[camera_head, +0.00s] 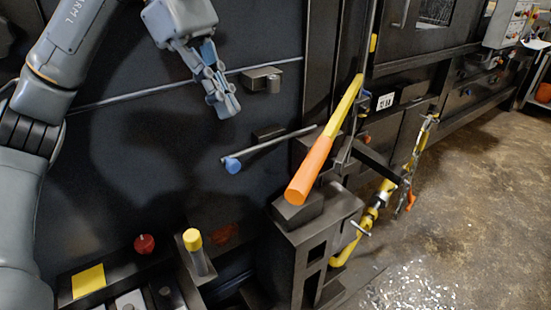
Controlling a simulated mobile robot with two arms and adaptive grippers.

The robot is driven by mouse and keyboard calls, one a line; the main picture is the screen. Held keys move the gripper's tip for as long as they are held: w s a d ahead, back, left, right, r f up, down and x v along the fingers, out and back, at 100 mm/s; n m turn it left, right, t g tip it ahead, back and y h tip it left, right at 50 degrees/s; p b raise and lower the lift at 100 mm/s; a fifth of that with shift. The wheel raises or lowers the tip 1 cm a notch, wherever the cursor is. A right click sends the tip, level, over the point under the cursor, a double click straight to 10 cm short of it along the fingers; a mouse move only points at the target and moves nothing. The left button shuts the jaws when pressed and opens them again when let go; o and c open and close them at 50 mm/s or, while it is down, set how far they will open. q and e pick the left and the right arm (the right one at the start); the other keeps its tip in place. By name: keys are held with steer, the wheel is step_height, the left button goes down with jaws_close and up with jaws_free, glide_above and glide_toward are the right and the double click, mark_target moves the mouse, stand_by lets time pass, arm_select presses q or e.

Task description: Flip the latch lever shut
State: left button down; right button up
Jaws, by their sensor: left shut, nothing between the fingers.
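A long yellow lever with an orange grip (329,140) slants down toward me at the centre of the head view, above a dark block-like post. A thinner dark rod with a blue knob (232,165) sticks out from the dark panel, left of the orange grip. I cannot tell from the picture which of these is the latch lever. My left gripper (227,111) comes in from the upper left. It is shut and empty, in front of the panel, above the blue knob and apart from both levers in the picture. My right gripper is not in view.
A small grey bracket (261,79) sits on the panel right of my left gripper. A red knob (144,243) and a yellow-capped post (193,240) stand at the lower left. Yellow and orange bars (414,160) stand right of the lever. Concrete floor (480,200) lies open at right.

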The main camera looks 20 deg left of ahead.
arm_select(q)
steer(key=d+f+p, duration=0.2)
steer(key=d+f, duration=0.6)
steer(key=shift+s+d, duration=0.2)
steer(key=shift+s, duration=0.25)
steer(key=shift+a+f, duration=0.1)
